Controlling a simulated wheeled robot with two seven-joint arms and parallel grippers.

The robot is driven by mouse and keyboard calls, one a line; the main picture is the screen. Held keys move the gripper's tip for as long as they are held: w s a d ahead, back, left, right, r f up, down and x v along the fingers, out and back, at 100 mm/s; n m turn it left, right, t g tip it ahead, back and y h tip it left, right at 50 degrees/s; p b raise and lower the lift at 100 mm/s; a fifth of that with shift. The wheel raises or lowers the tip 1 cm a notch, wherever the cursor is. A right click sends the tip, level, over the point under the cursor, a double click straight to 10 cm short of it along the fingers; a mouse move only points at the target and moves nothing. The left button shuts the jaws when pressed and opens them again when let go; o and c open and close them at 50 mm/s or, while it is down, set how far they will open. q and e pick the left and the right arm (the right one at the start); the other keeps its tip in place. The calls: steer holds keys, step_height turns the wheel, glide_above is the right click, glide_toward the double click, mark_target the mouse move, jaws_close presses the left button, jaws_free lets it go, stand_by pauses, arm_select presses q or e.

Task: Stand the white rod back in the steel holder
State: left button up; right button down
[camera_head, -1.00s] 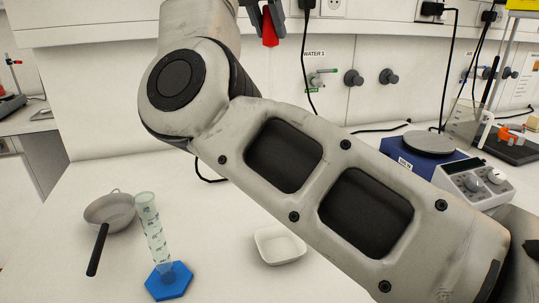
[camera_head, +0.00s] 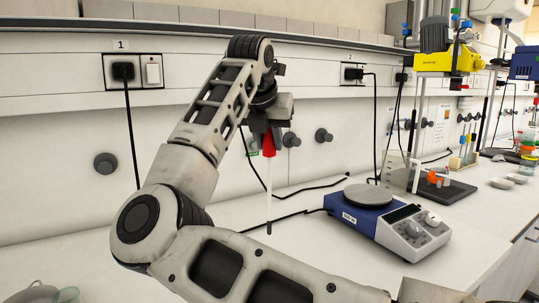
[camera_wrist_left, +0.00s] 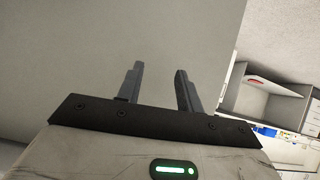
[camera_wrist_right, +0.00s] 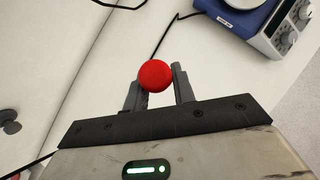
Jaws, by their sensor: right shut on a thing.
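The white rod (camera_head: 269,195) hangs about upright below my right gripper (camera_head: 268,134), with its red top end held between the fingers. Its dark lower tip shows in front of the white bench; I cannot tell the gap to the surface. In the right wrist view the round red end (camera_wrist_right: 155,75) sits between the fingers of my right gripper (camera_wrist_right: 157,84), and the rod below is hidden. My left gripper (camera_wrist_left: 159,72) shows only in the left wrist view, open and empty. I cannot make out the steel holder in any view.
A blue hotplate (camera_head: 387,222) stands on the bench right of the rod. Behind it is a stand with a dark base (camera_head: 445,191) and orange parts. Wall valves (camera_head: 324,135) and a black cable are behind the rod.

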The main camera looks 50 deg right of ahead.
mark_target(268, 150)
steer(key=shift+d+f, duration=0.15)
steer(key=shift+f, duration=1.55)
steer(key=shift+f, duration=0.3)
steer(key=c, duration=1.1)
jaws_free()
steer(key=shift+c, duration=0.2)
steer(key=shift+r, duration=0.2)
